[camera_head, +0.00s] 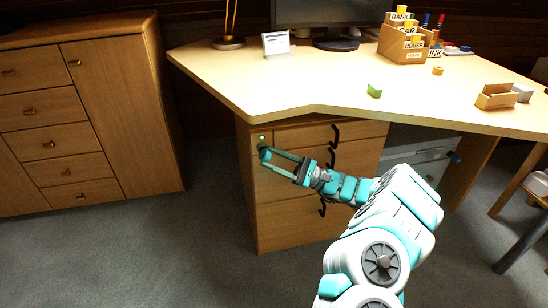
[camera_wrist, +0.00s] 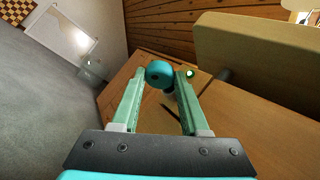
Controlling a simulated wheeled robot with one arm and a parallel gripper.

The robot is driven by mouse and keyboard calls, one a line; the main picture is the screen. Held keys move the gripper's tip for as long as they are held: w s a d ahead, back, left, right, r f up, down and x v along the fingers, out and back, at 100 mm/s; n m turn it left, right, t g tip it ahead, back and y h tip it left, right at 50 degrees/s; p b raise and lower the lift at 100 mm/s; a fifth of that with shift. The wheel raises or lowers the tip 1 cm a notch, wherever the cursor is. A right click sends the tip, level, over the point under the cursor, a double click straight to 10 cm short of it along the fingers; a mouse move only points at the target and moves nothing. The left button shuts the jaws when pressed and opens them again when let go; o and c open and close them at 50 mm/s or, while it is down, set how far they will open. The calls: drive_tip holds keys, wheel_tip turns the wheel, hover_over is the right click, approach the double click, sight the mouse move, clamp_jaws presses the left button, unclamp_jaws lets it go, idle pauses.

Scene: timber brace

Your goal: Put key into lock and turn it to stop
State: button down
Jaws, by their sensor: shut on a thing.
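My gripper (camera_head: 268,153) reaches to the upper left of the desk's drawer front (camera_head: 305,136). Its two long green fingers are shut on a teal, round-headed piece, which I take to be the key (camera_wrist: 158,73); it sits between the fingertips in the wrist view. A dark part shows just below the key's head. A small green light (camera_head: 262,138) glows on the cabinet front just above the fingertips; it also shows by the right fingertip in the wrist view (camera_wrist: 190,73). The lock opening is hidden behind the key and fingers, so I cannot tell how far in the key is.
The desk top (camera_head: 270,85) overhangs the drawers above my gripper. Dark curved handles (camera_head: 333,135) stick out from the drawers to the right. A wooden cabinet (camera_head: 120,100) stands to the left, with open carpet (camera_head: 190,235) between.

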drive_tip(key=shift+f+m+t+y, duration=0.15)
drive_tip(key=shift+m+t+y, duration=0.25)
drive_tip(key=shift+t+y, duration=0.15)
drive_tip(key=shift+c, duration=1.7)
unclamp_jaws()
drive_tip(key=b+v, duration=0.6)
drive_tip(key=v, duration=0.1)
drive_tip(key=shift+d+f+b, duration=0.3)
drive_tip(key=shift+f, duration=0.05)
